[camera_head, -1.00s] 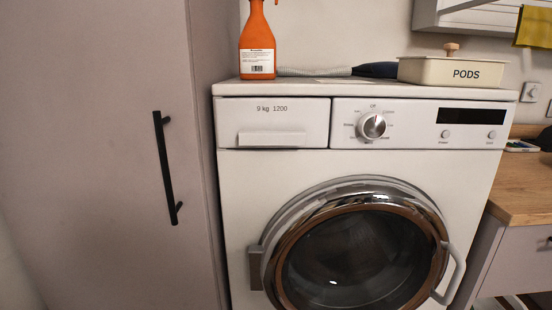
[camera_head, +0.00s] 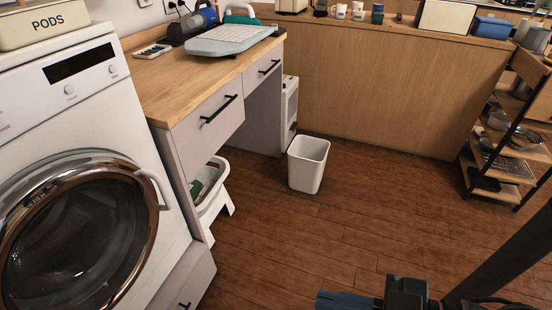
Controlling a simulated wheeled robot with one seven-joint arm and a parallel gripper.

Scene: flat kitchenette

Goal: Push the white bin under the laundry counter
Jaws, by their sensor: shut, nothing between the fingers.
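The white bin (camera_head: 309,165) stands upright and open-topped on the wood floor, right of the laundry counter (camera_head: 158,93) and outside the space under it. The counter has a wooden top and grey drawers with black handles. My gripper (camera_head: 335,300) shows at the bottom edge, partly cut off, with its dark blue-grey fingers shut and empty. It is well apart from the bin, nearer to me and slightly to the right.
A white basket (camera_head: 210,190) with green contents sits under the counter's near part. A white appliance (camera_head: 290,103) stands beside the counter's far end, behind the bin. The washing machine (camera_head: 85,180) is at left, a shelf rack (camera_head: 510,140) at right. Floor before the bin is clear.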

